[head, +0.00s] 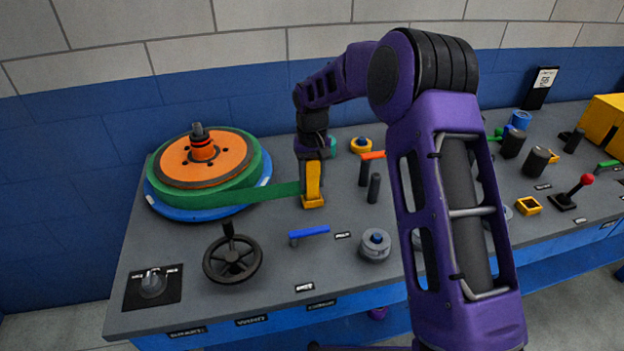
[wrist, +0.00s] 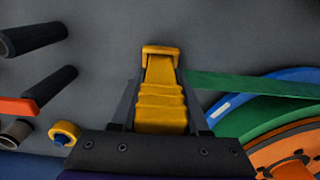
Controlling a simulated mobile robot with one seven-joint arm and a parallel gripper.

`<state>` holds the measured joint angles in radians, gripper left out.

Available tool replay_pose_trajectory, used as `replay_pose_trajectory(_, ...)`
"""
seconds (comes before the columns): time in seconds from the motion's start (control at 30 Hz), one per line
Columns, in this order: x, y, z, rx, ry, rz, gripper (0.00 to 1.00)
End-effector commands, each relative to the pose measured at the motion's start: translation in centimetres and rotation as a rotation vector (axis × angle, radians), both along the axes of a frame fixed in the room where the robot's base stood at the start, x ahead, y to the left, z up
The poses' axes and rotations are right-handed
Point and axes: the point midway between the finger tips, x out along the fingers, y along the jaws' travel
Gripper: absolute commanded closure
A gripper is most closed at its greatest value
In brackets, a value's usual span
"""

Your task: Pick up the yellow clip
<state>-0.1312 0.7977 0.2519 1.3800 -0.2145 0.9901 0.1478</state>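The yellow clip (head: 313,184) stands upright on the grey panel, at the end of a green strip that comes from the reel on the left. It also shows in the wrist view (wrist: 160,98), with a ribbed body and a wider foot at the far end. My gripper (head: 312,160) is directly over the clip, pointing down. In the wrist view its two dark fingers (wrist: 160,78) lie on either side of the clip, very close to its sides. I cannot tell whether they press on it. The finger contact is hidden in the head view.
A reel with an orange disc (head: 178,160) sits left on a blue plate. A black handwheel (head: 232,258), a blue lever (head: 310,231) and a round knob (head: 375,243) are in front. Dark posts (head: 374,188) and an orange-red lever (wrist: 18,106) stand close beside the clip.

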Motion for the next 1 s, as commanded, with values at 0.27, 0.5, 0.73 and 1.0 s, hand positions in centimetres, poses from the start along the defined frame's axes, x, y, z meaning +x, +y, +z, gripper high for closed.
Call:
replay_pose_trajectory(0.27,0.0,0.0,0.0,0.000,0.000,0.000,1.00)
replay_pose_trajectory(0.5,0.0,0.0,0.3,0.001,-0.002,0.000,1.00)
replay_pose_trajectory(0.73,0.1,0.0,3.7,0.001,-0.005,-0.001,1.00)
replay_pose_trajectory(1.0,0.1,0.0,8.7,0.000,-0.003,0.000,1.00)
